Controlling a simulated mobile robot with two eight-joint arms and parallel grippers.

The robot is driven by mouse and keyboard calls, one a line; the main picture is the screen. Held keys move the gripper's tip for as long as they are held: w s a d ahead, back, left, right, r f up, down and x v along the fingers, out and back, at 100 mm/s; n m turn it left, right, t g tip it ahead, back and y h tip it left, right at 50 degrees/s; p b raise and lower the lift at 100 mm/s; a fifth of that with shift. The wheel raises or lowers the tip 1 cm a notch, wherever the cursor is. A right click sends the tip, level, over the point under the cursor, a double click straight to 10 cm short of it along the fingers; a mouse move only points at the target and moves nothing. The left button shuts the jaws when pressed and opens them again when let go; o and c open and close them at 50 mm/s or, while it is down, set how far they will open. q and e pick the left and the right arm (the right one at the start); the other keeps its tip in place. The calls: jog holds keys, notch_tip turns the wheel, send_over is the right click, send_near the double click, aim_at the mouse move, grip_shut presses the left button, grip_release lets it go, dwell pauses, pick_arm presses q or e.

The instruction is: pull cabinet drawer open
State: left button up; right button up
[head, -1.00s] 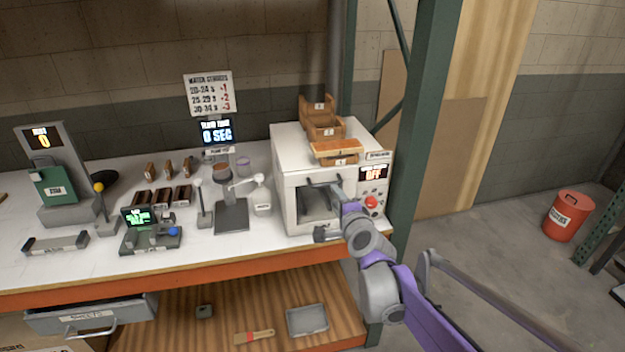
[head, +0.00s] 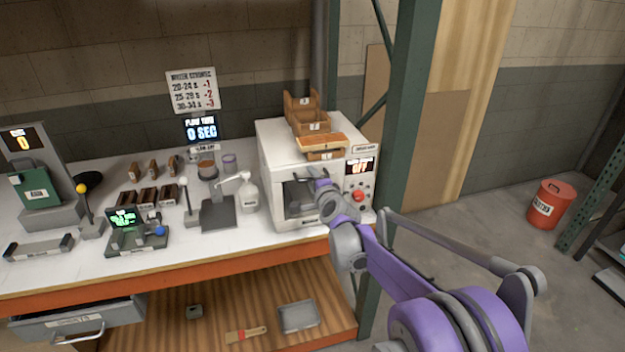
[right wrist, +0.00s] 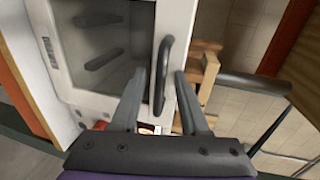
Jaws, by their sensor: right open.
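A white cabinet (head: 268,160) with a windowed front stands at the right end of the workbench. Its front looks closed in the head view, and it fills the upper left of the right wrist view (right wrist: 75,98). Its dark bar handle (right wrist: 160,75) shows between the two fingers of my right gripper (right wrist: 161,78). The fingers are open, one on each side of the handle, with visible gaps. In the head view my right gripper (head: 318,180) is small and partly hides the handle. A grey drawer (head: 85,320) with a bar handle is under the bench at lower left. My left gripper is not in view.
Wooden bins (head: 308,112) stand on top of the cabinet. A control panel with a red button (head: 358,196) is at its right. A green post (head: 400,110) rises close behind my arm. Small devices fill the bench to the left. Open floor lies at the right.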

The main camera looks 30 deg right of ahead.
grip_shut()
dwell(1.3)
